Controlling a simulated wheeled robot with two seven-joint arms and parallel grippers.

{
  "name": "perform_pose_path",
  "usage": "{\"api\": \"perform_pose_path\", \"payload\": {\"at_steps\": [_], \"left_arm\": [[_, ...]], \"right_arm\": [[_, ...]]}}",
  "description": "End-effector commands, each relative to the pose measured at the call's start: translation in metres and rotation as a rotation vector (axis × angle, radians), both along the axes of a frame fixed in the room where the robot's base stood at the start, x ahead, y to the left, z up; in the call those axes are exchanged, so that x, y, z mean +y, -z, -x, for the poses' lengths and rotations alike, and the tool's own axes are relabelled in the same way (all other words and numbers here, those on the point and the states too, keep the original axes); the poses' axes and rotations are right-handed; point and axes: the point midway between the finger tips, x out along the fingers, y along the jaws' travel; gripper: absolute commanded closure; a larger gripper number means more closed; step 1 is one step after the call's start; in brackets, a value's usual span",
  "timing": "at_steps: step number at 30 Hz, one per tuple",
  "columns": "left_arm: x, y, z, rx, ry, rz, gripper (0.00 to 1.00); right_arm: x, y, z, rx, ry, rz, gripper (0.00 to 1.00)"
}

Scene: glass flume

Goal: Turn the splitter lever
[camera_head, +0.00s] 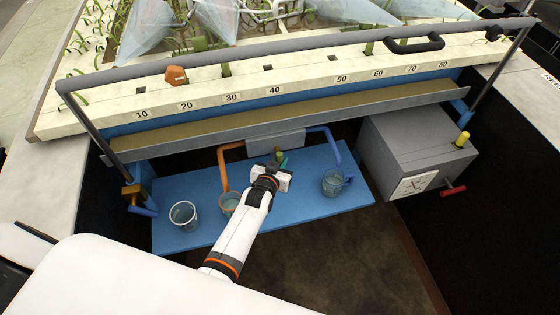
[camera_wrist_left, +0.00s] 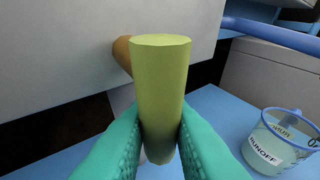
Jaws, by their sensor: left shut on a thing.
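The splitter lever has a yellow-green grip (camera_wrist_left: 160,95), upright in the left wrist view, with a brown shaft (camera_wrist_left: 122,55) behind it running to a grey box. My left gripper (camera_head: 277,165) is at the front of that grey splitter box (camera_head: 276,143) in the head view. Its teal fingers (camera_wrist_left: 160,150) are shut on the lower part of the lever grip. In the head view the lever is mostly hidden by my gripper. My right gripper is not in view.
A blue shelf (camera_head: 180,185) holds a clear cup at left (camera_head: 184,215), a cup beside my arm (camera_head: 229,203) and a beaker at right (camera_head: 333,182), labelled RUNOFF in the wrist view. Orange (camera_head: 222,165) and blue (camera_head: 334,147) pipes flank the box. A grey cabinet (camera_head: 415,150) stands right.

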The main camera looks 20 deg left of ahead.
Motion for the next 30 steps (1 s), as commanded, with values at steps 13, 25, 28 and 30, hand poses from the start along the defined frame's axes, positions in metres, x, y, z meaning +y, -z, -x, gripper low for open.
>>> {"api": "perform_pose_path", "payload": {"at_steps": [13, 25, 28, 30], "left_arm": [[0.000, 0.000, 0.000, 0.000, 0.000, 0.000, 0.60], [0.000, -0.008, 0.024, 0.000, 0.000, 0.001, 0.60], [0.000, -0.015, 0.044, 0.002, 0.000, 0.001, 0.60], [0.000, -0.021, 0.058, 0.001, 0.000, 0.001, 0.60]], "right_arm": [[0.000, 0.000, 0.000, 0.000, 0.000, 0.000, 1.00], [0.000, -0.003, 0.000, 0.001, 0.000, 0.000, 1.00], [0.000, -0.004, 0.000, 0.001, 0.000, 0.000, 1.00], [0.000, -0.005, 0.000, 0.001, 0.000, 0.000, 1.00]]}}
